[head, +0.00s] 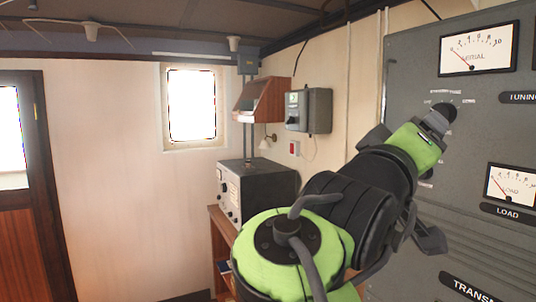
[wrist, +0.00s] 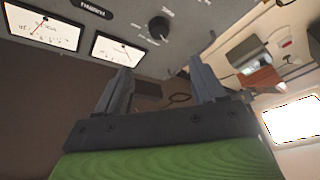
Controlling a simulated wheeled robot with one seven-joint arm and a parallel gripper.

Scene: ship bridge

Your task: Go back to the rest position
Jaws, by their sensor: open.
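My gripper (wrist: 160,66) shows in the wrist view with its two dark fingers spread apart and nothing between them. Its dark base and a green part of my arm fill the bottom of that view. In the head view my green and black arm rises from the bottom middle toward the upper right, in front of the grey transmitter panel (head: 480,130). The fingers cannot be made out clearly there, and I cannot tell how far they are from the panel.
The panel carries an aerial meter (head: 479,50), a load meter (head: 511,185) and, in the wrist view, a black knob (wrist: 158,27). A grey radio box (head: 262,190) stands on a wooden desk behind my arm. A grey wall box (head: 309,110) hangs above. Open room lies left, near a door (head: 28,240).

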